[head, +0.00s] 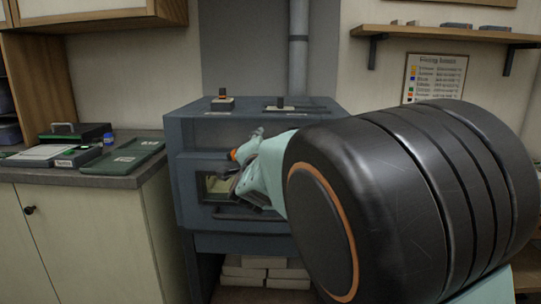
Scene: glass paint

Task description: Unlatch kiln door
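The kiln (181,213) is a blue-grey box in the middle of the head view. Its front door has a small window (215,186) and a dark bar along its lower edge (235,214). My gripper (233,178) is in front of the door, near the window's right side. An orange-tipped part (235,155), perhaps the latch handle, shows just above my gripper. My large dark arm link hides the kiln's right side. I cannot tell whether the fingers are open, shut or touching anything. The door looks closed.
A counter (100,181) on the left holds a dark case (75,133), a green folder or tray (122,157) and a small blue jar (108,139). Pale bricks (255,272) lie under the kiln. A wall shelf (450,34) and a chart (435,77) are at upper right.

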